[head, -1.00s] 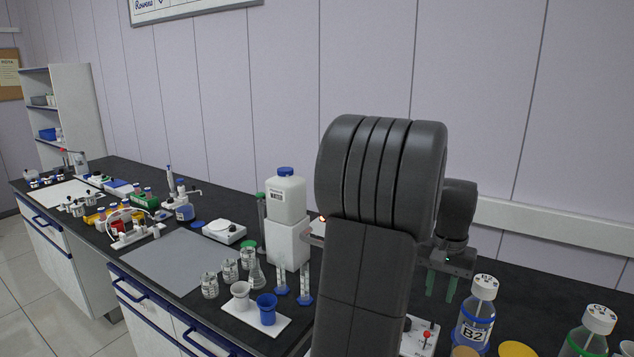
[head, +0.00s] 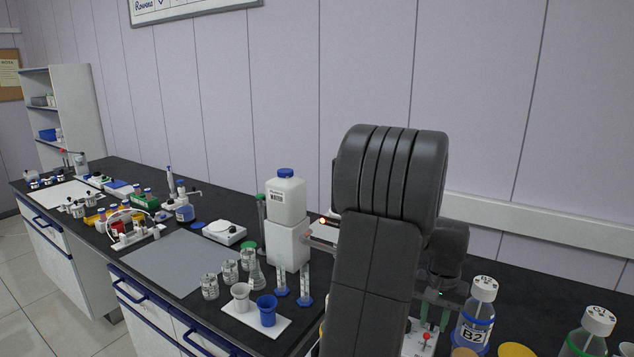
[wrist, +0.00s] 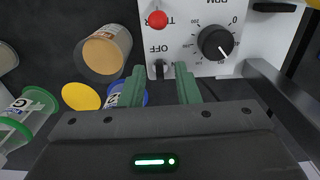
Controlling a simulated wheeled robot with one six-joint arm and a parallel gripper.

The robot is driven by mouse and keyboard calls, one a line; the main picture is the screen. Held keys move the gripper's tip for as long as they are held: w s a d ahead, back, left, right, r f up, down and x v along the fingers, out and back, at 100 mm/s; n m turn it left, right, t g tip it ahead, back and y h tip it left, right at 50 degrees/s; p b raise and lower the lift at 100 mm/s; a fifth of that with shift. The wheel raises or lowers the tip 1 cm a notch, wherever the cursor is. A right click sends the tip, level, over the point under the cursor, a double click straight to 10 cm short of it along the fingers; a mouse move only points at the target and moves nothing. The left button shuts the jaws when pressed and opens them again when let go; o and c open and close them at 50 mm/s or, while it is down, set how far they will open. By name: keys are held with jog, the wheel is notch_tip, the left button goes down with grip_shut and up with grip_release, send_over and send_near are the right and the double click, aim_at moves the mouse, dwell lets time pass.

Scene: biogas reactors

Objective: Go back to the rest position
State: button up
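My gripper (wrist: 162,88) shows in the wrist view with its two green fingers apart and nothing between them. Past the fingertips is a white control panel (wrist: 185,50) with a black dial (wrist: 215,43), a red-tipped toggle (wrist: 157,19) and an OFF label. In the head view my gripper (head: 436,314) is low behind my arm, partly hidden by it, just left of the blue-ringed B2 bottle (head: 476,318). The panel (head: 422,337) shows only in part there.
A white jug (head: 286,200), cylinders and a tray (head: 250,315) with two cups stand left of my arm. A green-ringed bottle (head: 590,335) is at the right. A yellow disc (wrist: 80,96) and a tan-topped jar (wrist: 104,52) are near the gripper.

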jog(key=shift+m, duration=1.2)
jog(key=m, duration=1)
jog(key=shift+m+b, duration=0.3)
jog(key=shift+b, duration=0.1)
jog(key=m, duration=0.4)
jog(key=shift+m, duration=0.4)
jog(key=shift+r, duration=0.1)
